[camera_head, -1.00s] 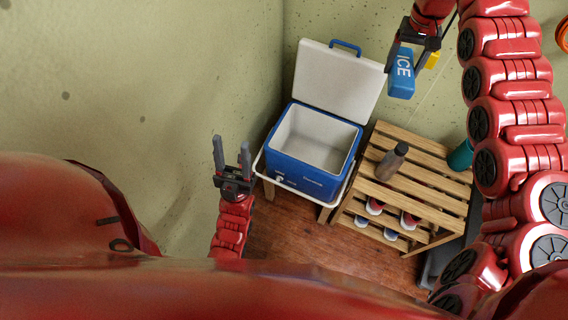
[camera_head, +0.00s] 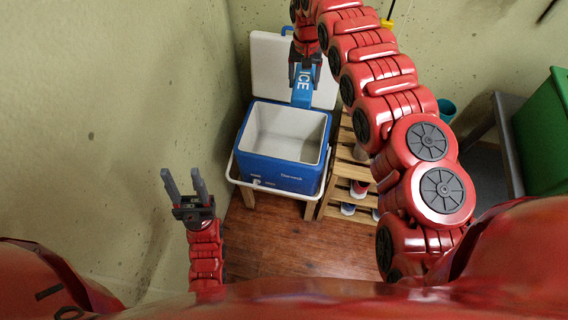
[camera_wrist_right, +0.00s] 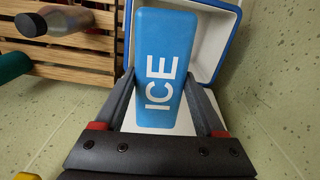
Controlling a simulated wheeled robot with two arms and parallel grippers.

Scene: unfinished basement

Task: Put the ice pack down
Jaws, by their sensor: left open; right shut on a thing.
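The blue ice pack (camera_head: 302,86) with white ICE lettering is held in my right gripper (camera_head: 304,72), in front of the open lid and near the back rim of the cooler in the head view. In the right wrist view the ice pack (camera_wrist_right: 165,70) sits between the two fingers, with the cooler's white interior (camera_wrist_right: 212,40) behind it. The blue cooler (camera_head: 280,172) stands open on a low stand and its white inside looks empty. My left gripper (camera_head: 184,184) is open and empty, left of the cooler and apart from it.
A slatted wooden rack (camera_head: 340,180) stands right of the cooler, partly hidden by my right arm. A dark bottle (camera_wrist_right: 50,22) stands on it in the wrist view. The cooler's raised white lid (camera_head: 265,68) is behind it. A green bin (camera_head: 545,135) is far right.

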